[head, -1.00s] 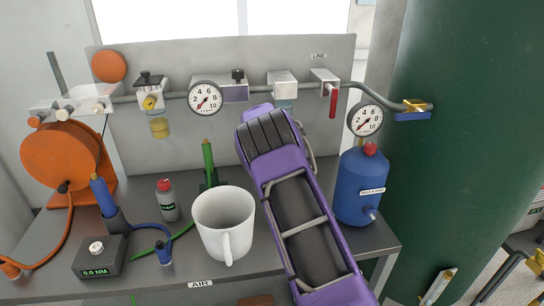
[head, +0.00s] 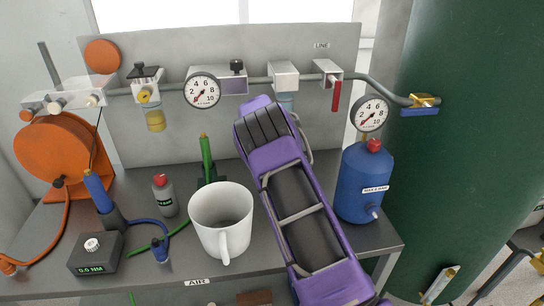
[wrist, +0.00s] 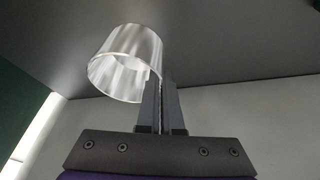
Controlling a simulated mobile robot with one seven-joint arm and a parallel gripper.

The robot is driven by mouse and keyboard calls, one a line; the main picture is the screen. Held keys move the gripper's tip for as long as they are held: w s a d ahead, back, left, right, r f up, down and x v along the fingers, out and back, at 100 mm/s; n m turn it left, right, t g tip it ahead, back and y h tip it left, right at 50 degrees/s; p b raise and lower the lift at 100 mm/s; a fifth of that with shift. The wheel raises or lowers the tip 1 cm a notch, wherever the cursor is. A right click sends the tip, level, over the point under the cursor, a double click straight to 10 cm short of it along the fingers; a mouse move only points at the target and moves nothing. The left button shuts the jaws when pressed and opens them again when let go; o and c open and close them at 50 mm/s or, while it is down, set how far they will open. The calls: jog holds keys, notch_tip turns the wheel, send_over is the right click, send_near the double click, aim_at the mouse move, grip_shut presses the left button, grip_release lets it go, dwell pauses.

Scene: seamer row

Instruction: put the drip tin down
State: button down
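In the wrist view my gripper (wrist: 161,85) has its two fingers close together on the wall of a shiny, pale metal tin (wrist: 120,62), which I take to be the drip tin. The tin sits at the fingertips, mostly left of them, with its open end towards the camera. A dark grey surface lies behind it; I cannot tell whether they touch. In the head view my purple arm reaches over the bench and hides the gripper and the tin.
A white mug (head: 221,225) stands on the grey bench (head: 150,283) left of my arm. A blue canister (head: 362,185) is close on its right. A grey bottle (head: 164,197), green stand (head: 206,160) and torque box (head: 95,254) stand further left. A pipe with gauges (head: 202,91) runs behind.

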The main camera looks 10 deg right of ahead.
jog(key=c, duration=1.1)
grip_release()
jog(key=shift+f, duration=0.1)
jog(key=shift+r+p, duration=0.3)
jog(key=shift+r, duration=0.05)
jog(key=v, duration=1.1)
jog(key=shift+s+a+r, duration=0.1)
jog(key=shift+r, duration=0.25)
